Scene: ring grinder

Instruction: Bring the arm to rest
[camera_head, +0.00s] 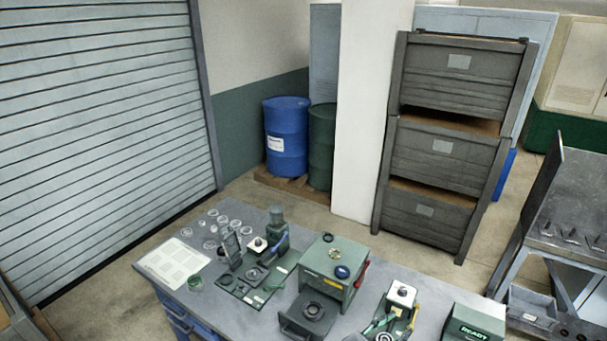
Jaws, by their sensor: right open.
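I make out neither of my grippers and no arm of mine in the head view. The grey workbench (235,300) fills the bottom middle. On it stands a green box-shaped machine (327,270) with rings on its top, a red part on its right side and an open drawer (305,313) holding a dark ring. To its left is a green fixture (258,272) with a post and a small white block. To its right, a device (401,297) with a white block and yellow edges is cut by the bottom edge.
Several clear round dishes (222,222) and a white sheet (173,262) lie at the bench's left. A green box reading READY (474,325) is at its right end. A grey metal stand (570,215) is farther right. Stacked crates (437,150), a pillar (365,110) and drums (287,137) stand behind.

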